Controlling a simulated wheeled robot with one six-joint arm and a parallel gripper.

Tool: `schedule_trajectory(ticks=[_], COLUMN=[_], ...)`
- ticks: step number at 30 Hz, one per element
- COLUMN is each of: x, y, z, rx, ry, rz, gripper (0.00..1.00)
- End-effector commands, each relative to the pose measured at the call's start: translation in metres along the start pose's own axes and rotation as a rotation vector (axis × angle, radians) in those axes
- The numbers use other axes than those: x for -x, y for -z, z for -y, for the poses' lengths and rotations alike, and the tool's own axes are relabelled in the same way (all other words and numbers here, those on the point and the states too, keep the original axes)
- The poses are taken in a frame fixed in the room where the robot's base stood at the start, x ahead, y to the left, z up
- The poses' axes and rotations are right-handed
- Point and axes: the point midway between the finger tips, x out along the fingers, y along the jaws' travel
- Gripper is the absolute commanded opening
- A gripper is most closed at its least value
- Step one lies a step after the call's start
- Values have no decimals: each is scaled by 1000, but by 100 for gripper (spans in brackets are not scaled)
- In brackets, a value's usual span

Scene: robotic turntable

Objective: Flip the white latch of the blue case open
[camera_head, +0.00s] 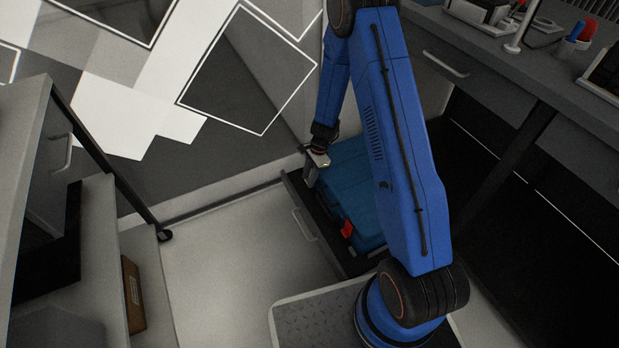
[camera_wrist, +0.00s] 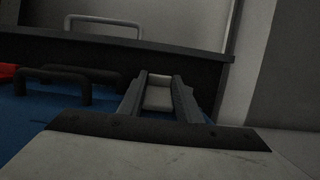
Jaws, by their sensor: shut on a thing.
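The blue case (camera_head: 352,185) lies flat in an open drawer, partly hidden behind my blue arm. A red latch (camera_head: 346,229) shows on its near front edge, and in the wrist view the same red (camera_wrist: 8,73) is at the far left. My gripper (camera_head: 311,178) is at the far front corner of the case, pointing down. In the wrist view, my gripper (camera_wrist: 160,82) has its two dark fingers on either side of a pale block, the white latch (camera_wrist: 158,98), and is shut on it. The latch is hidden in the head view. Its exact tilt is hard to tell.
The dark drawer (camera_head: 292,187) has a front wall close to the fingers, with a metal handle (camera_wrist: 104,24) outside it. The case's black handle (camera_wrist: 62,78) is left of the fingers. A grey cabinet (camera_head: 110,240) stands left; the pale floor (camera_head: 225,265) between is clear.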

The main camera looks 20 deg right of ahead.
Motion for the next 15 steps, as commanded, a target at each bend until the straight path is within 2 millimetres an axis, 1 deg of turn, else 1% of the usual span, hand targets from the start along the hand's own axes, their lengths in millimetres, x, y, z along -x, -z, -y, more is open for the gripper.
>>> schedule_trajectory(ticks=[11, 12, 13, 14, 15], x=[0, 0, 0, 0, 0], y=[0, 0, 0, 0, 0], z=[1, 1, 1, 1, 1], rx=[2, 1, 1, 1, 1], ry=[3, 3, 3, 3, 3], rz=[8, 8, 8, 8, 8], gripper=[9, 41, 48, 50, 50])
